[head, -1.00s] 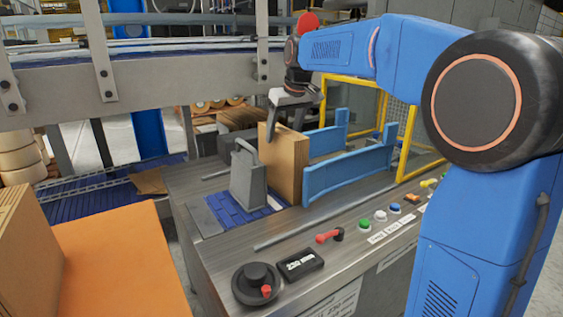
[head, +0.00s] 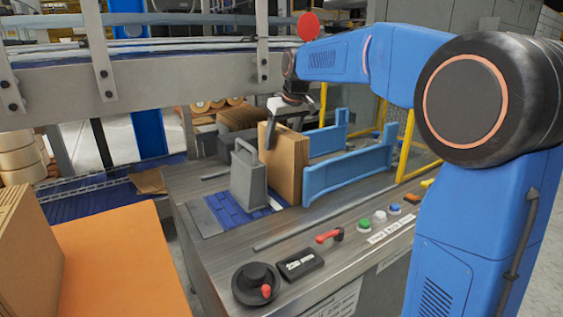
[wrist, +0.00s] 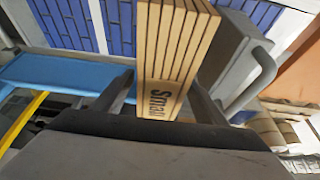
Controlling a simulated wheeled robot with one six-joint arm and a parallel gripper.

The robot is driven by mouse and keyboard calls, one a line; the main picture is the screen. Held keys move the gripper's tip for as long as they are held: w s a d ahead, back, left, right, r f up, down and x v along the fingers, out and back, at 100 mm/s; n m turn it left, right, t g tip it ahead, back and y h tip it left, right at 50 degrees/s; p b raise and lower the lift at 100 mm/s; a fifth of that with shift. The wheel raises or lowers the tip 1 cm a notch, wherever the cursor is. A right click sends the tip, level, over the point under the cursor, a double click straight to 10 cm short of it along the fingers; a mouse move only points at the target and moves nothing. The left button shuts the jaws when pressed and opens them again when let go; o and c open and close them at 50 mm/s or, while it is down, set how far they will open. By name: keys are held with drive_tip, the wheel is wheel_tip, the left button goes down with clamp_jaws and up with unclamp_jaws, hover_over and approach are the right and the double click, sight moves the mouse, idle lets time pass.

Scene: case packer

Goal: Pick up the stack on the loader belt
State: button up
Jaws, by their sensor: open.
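The stack of flat brown cardboard cases (head: 291,165) stands upright on the loader belt (head: 226,209), between a grey pusher block (head: 247,177) and the blue guide rails (head: 347,173). My gripper (head: 283,120) is over the top of the stack, with one finger down along its near-left face. In the wrist view the stack (wrist: 175,50) rises between the two open fingers (wrist: 163,98), its printed end close to the palm. The fingers look apart from the stack's sides. The far finger is mostly hidden in the head view.
An orange surface (head: 117,265) with more cardboard (head: 28,255) is at left. A grey conveyor beam (head: 150,85) crosses behind; a yellow guard frame (head: 405,147) stands right.

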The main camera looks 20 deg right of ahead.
clamp_jaws()
idle(0.3)
